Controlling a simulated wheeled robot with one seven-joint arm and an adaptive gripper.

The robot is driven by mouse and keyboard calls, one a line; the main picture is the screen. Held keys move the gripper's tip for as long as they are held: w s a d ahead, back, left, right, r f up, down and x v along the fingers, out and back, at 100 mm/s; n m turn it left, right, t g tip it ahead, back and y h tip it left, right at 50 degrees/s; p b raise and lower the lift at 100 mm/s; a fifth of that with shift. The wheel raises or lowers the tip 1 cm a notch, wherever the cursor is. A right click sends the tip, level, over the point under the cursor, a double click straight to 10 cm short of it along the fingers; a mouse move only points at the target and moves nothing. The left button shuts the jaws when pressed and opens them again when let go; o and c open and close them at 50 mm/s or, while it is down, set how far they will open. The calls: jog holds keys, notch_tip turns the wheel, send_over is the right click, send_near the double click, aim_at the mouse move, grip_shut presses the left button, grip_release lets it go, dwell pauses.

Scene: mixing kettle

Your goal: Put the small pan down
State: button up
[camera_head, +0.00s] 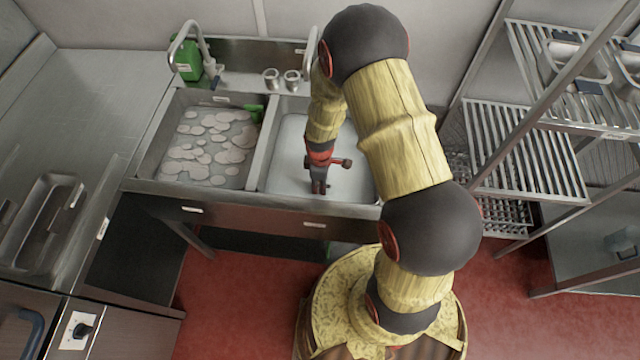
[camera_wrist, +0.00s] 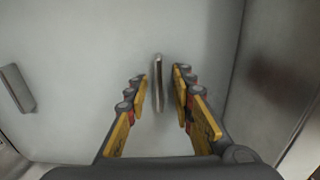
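My gripper (camera_head: 320,187) points down over the right sink basin (camera_head: 282,175), which has a pale floor. In the wrist view my gripper (camera_wrist: 159,76) has its two yellow and black fingers apart. A slim upright metal piece (camera_wrist: 158,83) shows between the fingertips, with gaps on both sides. I cannot tell whether it is a pan handle or how far beyond the fingers it is. A similar slim grey piece (camera_wrist: 17,88) shows at the left. No small pan can be clearly made out at my gripper; my arm hides part of the right basin.
The left basin (camera_head: 168,110) holds many pale round discs. A green bottle (camera_head: 187,60), taps and two small metal cups (camera_head: 281,79) stand behind the sinks. Metal pans (camera_head: 575,58) sit on the wire rack (camera_head: 530,140) at right. The left steel counter (camera_head: 85,95) has bare room.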

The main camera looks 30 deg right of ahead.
notch_tip(320, 180, up, 32)
jog(key=s+a+m+t+p, duration=0.2)
jog(key=s+a+m+t, duration=0.1)
jog(key=m, duration=0.2)
jog(key=s+a+r+m+t, duration=0.2)
jog(key=s+r+m, duration=0.4)
jog(key=s+r, duration=0.7)
jog(key=shift+s+a+r, duration=0.15)
jog(key=shift+a+r, duration=0.25)
jog(key=shift+r, duration=0.15)
jog(key=shift+f, duration=0.1)
